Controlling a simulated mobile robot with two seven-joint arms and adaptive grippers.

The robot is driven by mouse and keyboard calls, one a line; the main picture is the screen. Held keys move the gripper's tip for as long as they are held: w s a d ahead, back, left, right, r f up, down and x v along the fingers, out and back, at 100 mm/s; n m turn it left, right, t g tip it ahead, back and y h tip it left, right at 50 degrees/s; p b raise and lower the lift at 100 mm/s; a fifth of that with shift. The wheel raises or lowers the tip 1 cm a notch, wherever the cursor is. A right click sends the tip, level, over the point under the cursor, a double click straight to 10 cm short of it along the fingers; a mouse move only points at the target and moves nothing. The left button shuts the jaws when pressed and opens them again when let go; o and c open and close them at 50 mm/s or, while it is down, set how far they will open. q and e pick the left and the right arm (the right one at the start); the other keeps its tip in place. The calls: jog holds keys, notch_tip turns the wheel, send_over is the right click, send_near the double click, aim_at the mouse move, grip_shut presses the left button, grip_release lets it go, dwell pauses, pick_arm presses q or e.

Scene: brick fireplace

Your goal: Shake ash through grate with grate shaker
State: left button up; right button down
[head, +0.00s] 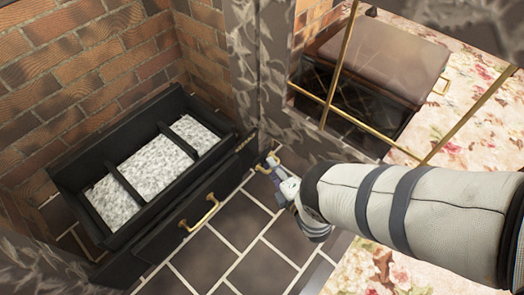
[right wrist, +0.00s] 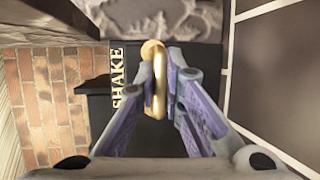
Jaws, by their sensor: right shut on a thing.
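The black grate (head: 75,172) stands in the brick fireplace at the left of the head view. Pale grey ash (head: 140,178) lies between its bars. The grate shaker is a brass handle (head: 272,157) at the right end of the grate's front. In the right wrist view the brass handle (right wrist: 154,60) sits beside gold letters reading SHAKE (right wrist: 117,75). My right gripper (head: 268,170) is shut on this handle, its fingers on either side of it in the right wrist view (right wrist: 160,95). Part of the handle is hidden by the fingers. My left gripper is not in view.
A second brass handle (head: 200,213) sits lower on the black front, left of my right gripper. Dark tiles (head: 222,250) in front are clear. A grey stone pillar (head: 262,70) rises beside the grate. A brass-framed glass screen (head: 350,110) stands to the right.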

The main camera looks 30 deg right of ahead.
jog(key=shift+s+d+f, duration=0.1)
jog(key=shift+s, duration=0.2)
jog(key=c, duration=1.7)
grip_release()
jog(key=s, duration=0.4)
jog(key=s+r, duration=0.1)
jog(key=s, duration=0.3)
jog(key=s+r, duration=0.1)
jog(key=s, duration=0.2)
jog(key=shift+s+a+r, duration=0.15)
jog(key=shift+s+a, duration=0.15)
jog(key=shift+s, duration=0.1)
jog(key=shift+c, duration=0.5)
